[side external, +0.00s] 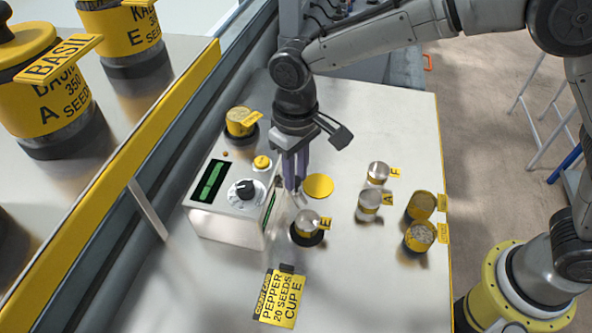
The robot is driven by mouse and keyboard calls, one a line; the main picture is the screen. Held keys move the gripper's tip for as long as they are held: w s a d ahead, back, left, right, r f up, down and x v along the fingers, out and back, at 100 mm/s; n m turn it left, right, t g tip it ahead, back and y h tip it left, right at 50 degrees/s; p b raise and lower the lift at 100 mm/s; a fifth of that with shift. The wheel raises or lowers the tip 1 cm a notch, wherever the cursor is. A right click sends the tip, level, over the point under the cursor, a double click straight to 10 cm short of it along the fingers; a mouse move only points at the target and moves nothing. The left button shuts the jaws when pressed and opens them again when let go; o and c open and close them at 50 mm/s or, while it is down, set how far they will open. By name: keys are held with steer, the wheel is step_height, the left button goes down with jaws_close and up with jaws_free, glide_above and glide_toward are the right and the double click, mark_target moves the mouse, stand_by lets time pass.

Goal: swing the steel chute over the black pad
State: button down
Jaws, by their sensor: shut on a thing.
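My gripper (297,190) points down beside the right face of the white seeder box (222,221), its fingers shut. They close on a small steel piece (300,200) at their tips, which looks like the chute; the fingers hide most of it. The black pad (306,240) lies on the table just in front of my gripper. Cup E (307,221), a metal cup with a yellow E tag, stands on the pad. The chute's end appears near the cup's upper rim; whether it is over the cup I cannot tell.
A flat yellow disc (318,186) lies right of my gripper. Cups F (378,172) and A (369,203) stand farther right, with two seed jars (420,206) (418,237) near the table edge. The count card (280,298) reads pepper, 20 seeds, cup E. A yellow-topped jar (240,122) stands behind.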

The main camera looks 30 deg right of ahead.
steer(key=c, duration=0.7)
jaws_free()
step_height(320, 180, up, 14)
steer(key=s+d+r+m+t, duration=0.2)
steer(key=s+d+r, duration=0.25)
steer(key=d, duration=0.55)
steer(key=s+d+r+m+t, duration=0.15)
steer(key=s+d+r, duration=0.35)
steer(key=d, duration=0.5)
steer(key=s+d+f+t, duration=0.2)
steer(key=s+d+f, duration=0.5)
steer(key=s+f, duration=0.4)
steer(key=shift+s, duration=0.45)
